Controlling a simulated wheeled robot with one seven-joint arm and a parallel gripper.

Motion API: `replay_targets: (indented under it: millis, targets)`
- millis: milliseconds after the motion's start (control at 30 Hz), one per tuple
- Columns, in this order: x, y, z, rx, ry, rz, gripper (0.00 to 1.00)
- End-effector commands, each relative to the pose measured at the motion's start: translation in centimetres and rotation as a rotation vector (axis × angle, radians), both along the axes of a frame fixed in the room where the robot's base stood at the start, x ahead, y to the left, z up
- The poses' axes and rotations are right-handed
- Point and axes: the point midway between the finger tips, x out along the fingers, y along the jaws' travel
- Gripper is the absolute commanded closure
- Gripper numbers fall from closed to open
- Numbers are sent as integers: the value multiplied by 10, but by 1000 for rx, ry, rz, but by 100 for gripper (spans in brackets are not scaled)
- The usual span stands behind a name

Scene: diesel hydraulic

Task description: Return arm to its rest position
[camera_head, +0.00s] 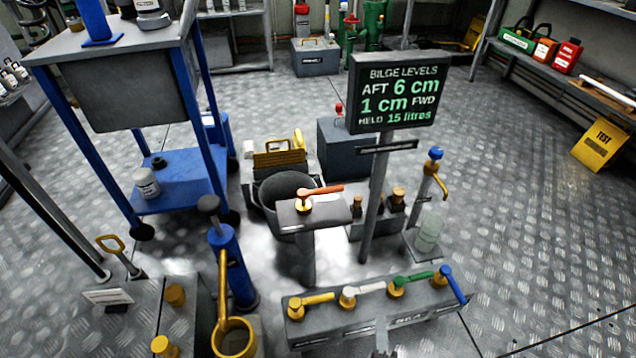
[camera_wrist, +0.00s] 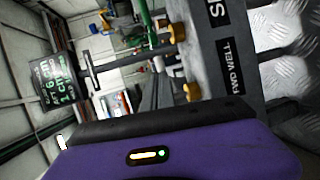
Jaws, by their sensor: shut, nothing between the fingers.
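My gripper (camera_wrist: 157,92) shows in the wrist view as dark fingers close together beyond the purple hand body (camera_wrist: 170,155). It is shut and empty. In the wrist view a grey valve block with a label reading "WELL" (camera_wrist: 230,65) and brass valve stems lies just beyond and to the right of the fingers. In the head view a small grey tip shows at the bottom edge, in front of the valve block (camera_head: 335,325); whether it is my gripper I cannot tell. Most of my arm is out of view.
The valve block carries yellow, white, green and blue levers. Behind it stand a bilge level sign (camera_head: 397,93), an orange-lever pedestal (camera_head: 315,212) and a black bucket (camera_head: 285,187). A blue hand pump (camera_head: 232,265) and blue cart (camera_head: 180,188) are left. Open floor (camera_head: 545,210) lies right.

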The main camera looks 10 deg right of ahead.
Motion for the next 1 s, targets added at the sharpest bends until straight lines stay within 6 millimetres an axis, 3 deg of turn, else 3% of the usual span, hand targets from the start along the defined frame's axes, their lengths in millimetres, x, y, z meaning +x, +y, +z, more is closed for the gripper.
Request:
replay_targets:
  millis: [133,267,467,567,733,900,1000]
  targets:
    - [2,7,-5,5,19,30,100]
    - [8,37,-7,147,58,113,100]
    - [-34,69,1,504,133,245,100]
    - [-67,75,23,704,133,283,100]
    - [-122,73,85,1031,64,295,100]
    - [-164,56,158,1291,-67,240,100]
    - [-183,43,191,1397,-142,187,100]
